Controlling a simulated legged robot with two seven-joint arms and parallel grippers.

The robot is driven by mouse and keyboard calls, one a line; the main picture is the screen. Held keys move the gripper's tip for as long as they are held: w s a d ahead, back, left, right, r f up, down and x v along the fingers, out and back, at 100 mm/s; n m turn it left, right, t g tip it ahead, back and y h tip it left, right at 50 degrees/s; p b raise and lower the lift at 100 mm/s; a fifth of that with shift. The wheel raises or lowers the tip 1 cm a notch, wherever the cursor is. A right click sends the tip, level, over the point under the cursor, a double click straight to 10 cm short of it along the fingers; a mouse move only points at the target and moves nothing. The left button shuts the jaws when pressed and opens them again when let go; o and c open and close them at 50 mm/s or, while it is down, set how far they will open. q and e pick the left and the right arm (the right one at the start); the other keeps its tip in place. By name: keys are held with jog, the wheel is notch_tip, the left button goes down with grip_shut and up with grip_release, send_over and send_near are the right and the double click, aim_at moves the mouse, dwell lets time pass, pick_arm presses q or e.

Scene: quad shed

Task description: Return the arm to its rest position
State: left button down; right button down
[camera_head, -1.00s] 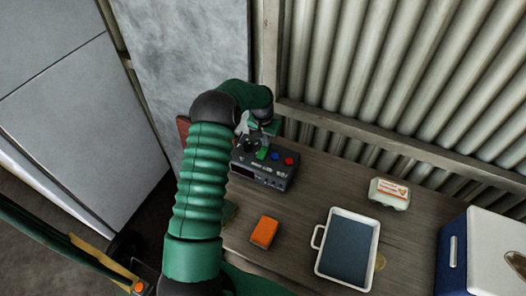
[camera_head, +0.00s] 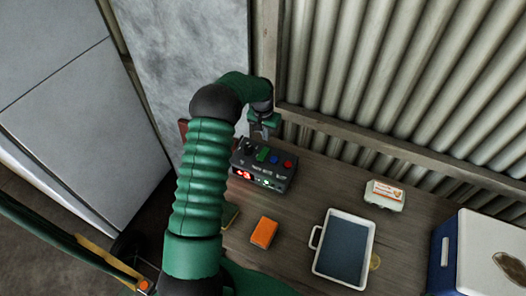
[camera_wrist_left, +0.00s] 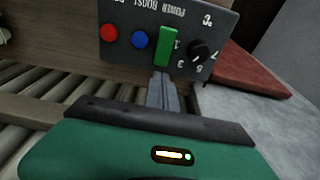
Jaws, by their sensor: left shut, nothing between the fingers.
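My left arm, green and black, reaches up from the bottom of the head view. Its gripper (camera_head: 262,131) is above the back edge of a black control box and holds nothing. In the left wrist view the gripper's fingers (camera_wrist_left: 163,92) are together, just below the green switch in the picture. The control box (camera_head: 264,168) has a black knob, a green switch, a blue button and a red button, and its front shows lit red and green displays. The box also shows in the left wrist view (camera_wrist_left: 150,20). My right gripper is not in view.
The wooden bench (camera_head: 290,222) carries an orange block (camera_head: 264,232), a white-rimmed tray (camera_head: 316,262) and a small carton (camera_head: 384,195). A blue and white cooler (camera_head: 490,255) stands at right. A corrugated wall (camera_head: 400,80) rises behind the bench.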

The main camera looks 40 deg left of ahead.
pick_arm(q)
jog(key=shift+r, duration=0.4)
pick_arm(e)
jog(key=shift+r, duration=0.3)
